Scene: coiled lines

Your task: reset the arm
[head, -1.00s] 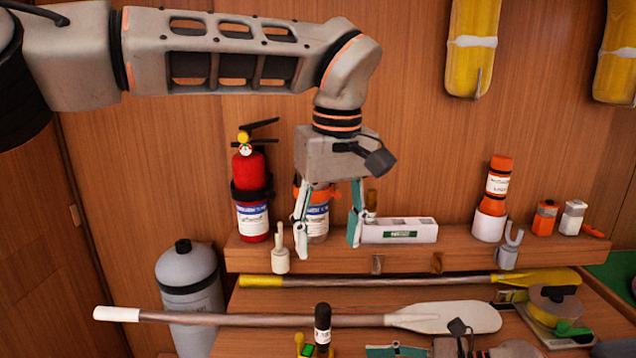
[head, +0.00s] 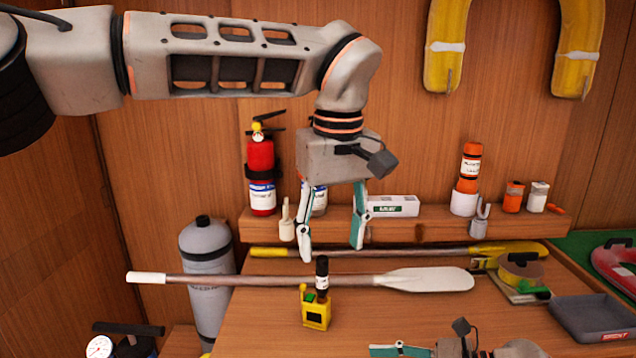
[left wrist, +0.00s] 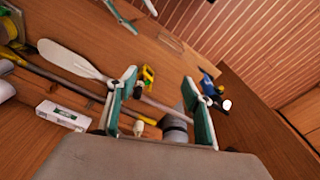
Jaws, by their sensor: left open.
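My left arm (head: 230,50) reaches in from the left across the top of the head view. Its left gripper (head: 332,240) hangs down, open and empty, in front of the shelf. In the left wrist view its two fingers (left wrist: 158,105) are spread wide apart with nothing between the pads. Part of my right gripper (head: 400,349) shows at the bottom edge of the head view, cut off, so its opening cannot be judged.
A paddle (head: 425,280) lies across the wooden bench (head: 400,315), with a yellow device (head: 316,312) near it. The shelf (head: 395,232) holds a fire extinguisher (head: 261,175), a white box (head: 393,206) and an orange canister (head: 469,168). A grey tray (head: 595,318) sits right. The bench's middle is clear.

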